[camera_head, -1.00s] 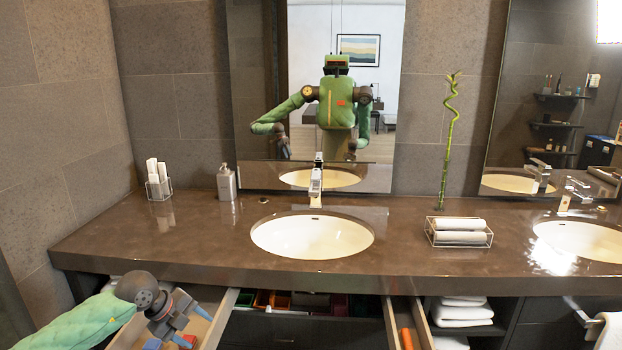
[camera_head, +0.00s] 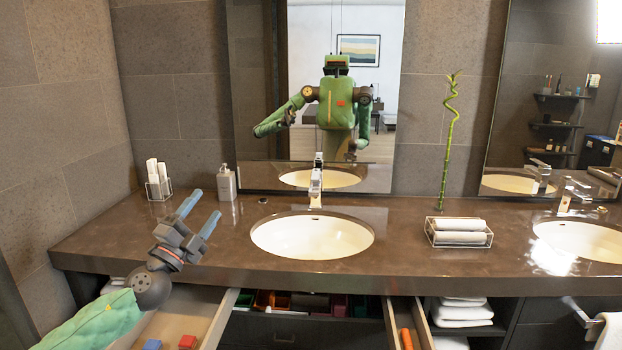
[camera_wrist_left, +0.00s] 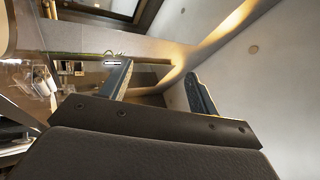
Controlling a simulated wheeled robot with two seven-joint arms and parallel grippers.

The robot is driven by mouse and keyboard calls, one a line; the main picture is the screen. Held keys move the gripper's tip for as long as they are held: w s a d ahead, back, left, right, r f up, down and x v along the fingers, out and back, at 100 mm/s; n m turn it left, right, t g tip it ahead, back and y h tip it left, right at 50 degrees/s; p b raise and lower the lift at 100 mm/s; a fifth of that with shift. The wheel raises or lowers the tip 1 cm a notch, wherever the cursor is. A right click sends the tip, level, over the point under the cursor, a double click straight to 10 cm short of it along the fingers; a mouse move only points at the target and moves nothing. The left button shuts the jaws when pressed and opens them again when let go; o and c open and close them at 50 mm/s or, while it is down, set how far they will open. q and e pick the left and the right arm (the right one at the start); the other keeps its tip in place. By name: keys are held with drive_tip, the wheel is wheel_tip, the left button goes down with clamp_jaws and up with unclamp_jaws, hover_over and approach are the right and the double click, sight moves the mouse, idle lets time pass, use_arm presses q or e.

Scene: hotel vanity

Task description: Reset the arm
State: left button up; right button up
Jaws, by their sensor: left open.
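My left gripper (camera_head: 197,212) is open and empty. In the head view it is raised in front of the left part of the vanity counter (camera_head: 110,230), its two blue-grey fingers pointing up and to the right. It also shows in the left wrist view (camera_wrist_left: 160,85), with the fingers spread apart and nothing between them. My left arm's green sleeve comes in from the lower left, over the open left drawer. My right gripper is not directly in view; the mirror shows only a small reflection of my body.
A second open drawer (camera_head: 422,325) holds an orange item (camera_head: 406,338). A soap dispenser (camera_head: 226,184), white rolls (camera_head: 158,172) and a sink (camera_head: 312,236) are on the counter.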

use_arm(q)
drive_tip(key=s+a+f+n+g+y, duration=0.1)
drive_tip(key=a+f+n+y, duration=0.25)
drive_tip(key=n+y, duration=0.4)
drive_tip(key=a+f+n+g+y, duration=0.1)
drive_tip(key=a+f+n+y, duration=0.2)
drive_tip(key=f+n+y, duration=0.4)
drive_tip(key=s+d+f+n+g+y, duration=0.1)
drive_tip(key=s+f+g, duration=0.2)
drive_tip(key=f, duration=0.3)
drive_tip(key=s+d+f+n+g, duration=0.1)
drive_tip(key=s+f+g, duration=0.2)
drive_tip(key=f, duration=0.2)
drive_tip(key=s+d+f+n+g+h, duration=0.1)
drive_tip(key=s+d+f+g+h, duration=0.1)
drive_tip(key=s+d+f, duration=0.3)
drive_tip(key=s+d+f+n+g+h, duration=0.1)
drive_tip(key=s+d+f+g, duration=0.4)
drive_tip(key=s+f, duration=0.8)
drive_tip(key=s+d+f+n+g+h, duration=0.1)
drive_tip(key=s+d+f+g+h, duration=0.2)
drive_tip(key=s+f, duration=0.7)
drive_tip(key=s+d+g, duration=0.1)
drive_tip(key=s+d, duration=0.1)
drive_tip(key=s, duration=0.7)
drive_tip(key=shift+f+n+p, duration=0.15)
drive_tip(key=shift+n+p, duration=0.1)
drive_tip(key=shift+p, duration=0.05)
